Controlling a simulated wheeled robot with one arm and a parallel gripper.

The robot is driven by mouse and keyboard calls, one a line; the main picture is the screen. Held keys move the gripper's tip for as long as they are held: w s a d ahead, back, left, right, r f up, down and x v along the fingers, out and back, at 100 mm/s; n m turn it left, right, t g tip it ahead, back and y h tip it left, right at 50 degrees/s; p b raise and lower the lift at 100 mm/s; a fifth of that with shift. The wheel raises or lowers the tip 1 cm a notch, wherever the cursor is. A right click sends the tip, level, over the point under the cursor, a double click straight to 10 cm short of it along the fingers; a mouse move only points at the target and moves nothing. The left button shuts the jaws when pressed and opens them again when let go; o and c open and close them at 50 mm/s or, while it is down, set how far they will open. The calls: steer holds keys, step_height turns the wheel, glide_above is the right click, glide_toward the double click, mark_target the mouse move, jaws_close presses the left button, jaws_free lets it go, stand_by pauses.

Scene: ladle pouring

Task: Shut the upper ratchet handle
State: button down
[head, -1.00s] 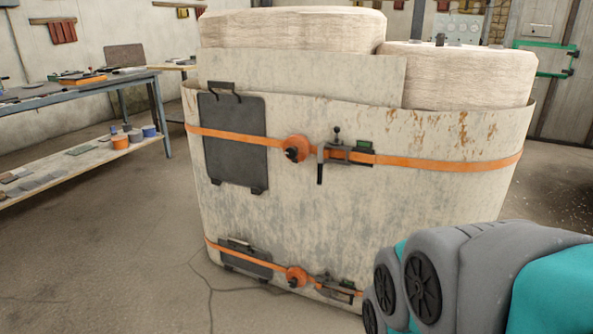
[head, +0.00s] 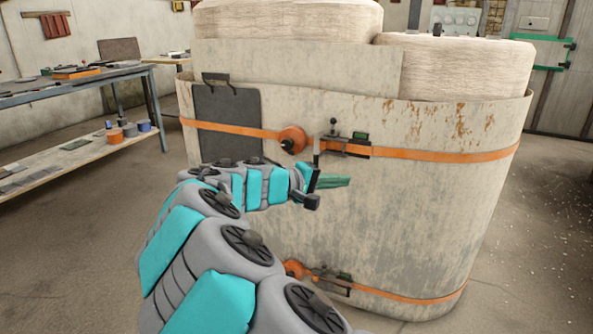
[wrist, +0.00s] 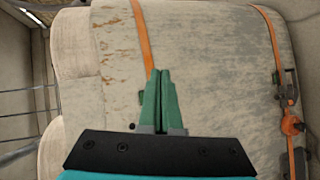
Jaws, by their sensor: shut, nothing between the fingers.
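The upper ratchet (head: 345,147) sits on the upper orange strap (head: 440,156) on the front of the large pale wrapped load. In the wrist view, the shut fingers (wrist: 162,72) lie over the load near the upper strap (wrist: 142,35); the upper ratchet is mostly hidden there.
An orange reel (head: 293,139) and a dark panel (head: 228,112) are left of the upper ratchet. The lower ratchet (head: 335,279) and lower strap (head: 415,298) are below. A workbench (head: 75,85) stands at the left. Floor is clear at the right.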

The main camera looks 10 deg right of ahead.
mark_target(316, 157)
steer(key=w+a+f+n+t+y, duration=0.1)
steer(key=w+a+f+n+t, duration=0.2)
steer(key=a, duration=0.6)
steer(key=w+a+f+n+t, duration=0.1)
steer(key=w+a+n+t, duration=0.15)
steer(key=w+a, duration=0.4)
steer(key=w+d+t+p, duration=0.1)
steer(key=w+d+p, duration=0.1)
steer(key=w+d, duration=0.3)
steer(key=shift+w+d, duration=0.15)
steer(key=shift+d, duration=1.95)
steer(key=shift+d, duration=0.15)
